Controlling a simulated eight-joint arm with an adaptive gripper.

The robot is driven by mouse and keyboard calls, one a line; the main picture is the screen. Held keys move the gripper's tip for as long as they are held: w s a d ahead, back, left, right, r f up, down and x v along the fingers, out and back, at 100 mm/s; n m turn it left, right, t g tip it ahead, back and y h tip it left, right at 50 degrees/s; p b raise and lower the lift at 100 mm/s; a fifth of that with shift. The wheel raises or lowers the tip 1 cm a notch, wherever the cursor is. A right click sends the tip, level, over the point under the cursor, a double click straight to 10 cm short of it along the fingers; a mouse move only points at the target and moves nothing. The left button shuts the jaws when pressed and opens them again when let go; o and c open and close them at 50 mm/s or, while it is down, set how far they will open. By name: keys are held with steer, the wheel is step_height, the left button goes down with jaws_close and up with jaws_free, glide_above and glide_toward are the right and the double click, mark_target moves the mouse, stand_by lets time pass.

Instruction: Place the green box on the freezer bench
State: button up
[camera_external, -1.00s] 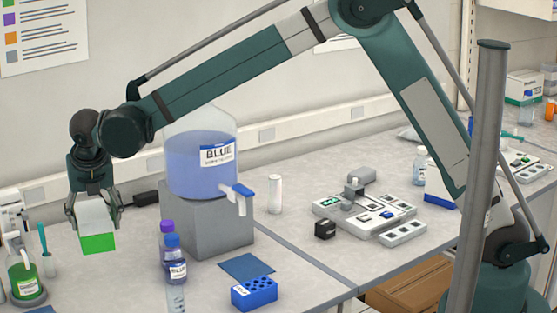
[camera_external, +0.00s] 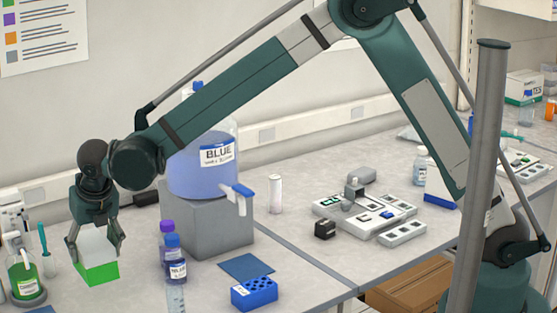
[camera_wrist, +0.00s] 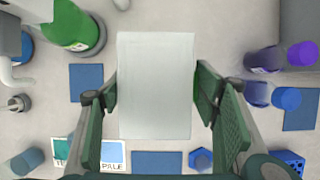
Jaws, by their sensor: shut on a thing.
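The green box (camera_external: 98,271) has a white upper part and a bright green lower band. My gripper (camera_external: 95,250) is shut on it from both sides and points down at the left of the bench. In the wrist view the box's pale top (camera_wrist: 155,85) fills the middle, with my gripper's fingers (camera_wrist: 155,95) on its left and right. The box appears held above the bench; the exact gap below it cannot be told. I cannot tell which part of the bench is the freezer bench.
A green flask (camera_external: 24,275) stands left of the box. Purple- and blue-capped bottles (camera_external: 174,262) stand right of it, before a grey block (camera_external: 207,228) with a large blue container (camera_external: 203,170). A blue mat (camera_external: 247,267) and blue rack (camera_external: 254,293) lie farther right.

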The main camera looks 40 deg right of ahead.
mark_target(99, 248)
steer(key=shift+f, duration=2.4)
steer(key=shift+f, duration=1.9)
steer(key=shift+f, duration=0.15)
steer(key=o, duration=1)
steer(key=shift+c, duration=0.2)
steer(key=shift+v, duration=6.15)
steer(key=shift+w, duration=0.15)
